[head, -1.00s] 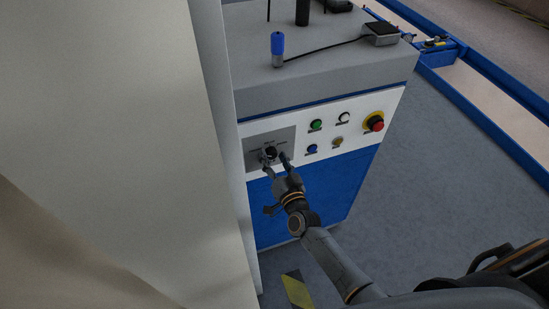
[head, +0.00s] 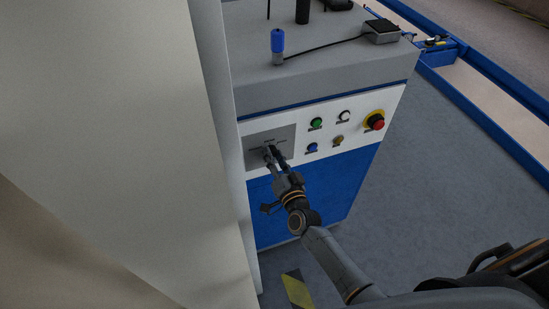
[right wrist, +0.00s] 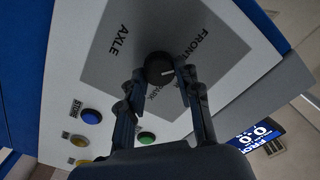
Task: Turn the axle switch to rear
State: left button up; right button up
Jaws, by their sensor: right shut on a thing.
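The axle switch is a round black knob (right wrist: 158,66) with a white pointer mark, on a grey plate (head: 257,138) of the white control panel. In the right wrist view the plate (right wrist: 115,70) carries the words AXLE and FRONT and a partly hidden word. The pointer mark is toward the right finger in that view. My right gripper (head: 270,152) is at the knob, and its fingers (right wrist: 161,76) are shut on the knob's two sides. In the head view the fingers mostly hide the knob. My left gripper is not in view.
Green (head: 316,124), white (head: 344,116), blue (head: 312,147) and yellow (head: 338,141) buttons and a red emergency stop (head: 375,123) sit right of the plate. A tall pale panel (head: 110,120) stands close on the left. A blue-tipped handle (head: 278,45) stands on the cabinet top.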

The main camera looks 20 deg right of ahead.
jog(key=shift+d+f+m+b, duration=0.1)
jog(key=shift+m+b, duration=0.75)
jog(key=shift+m, duration=1.65)
jog(key=shift+f+m+b, duration=0.1)
jog(key=shift+m+b, duration=0.75)
jog(key=shift+m, duration=1.65)
jog(key=shift+r, duration=0.1)
jog(key=o, duration=1.2)
jog(key=shift+c, duration=0.2)
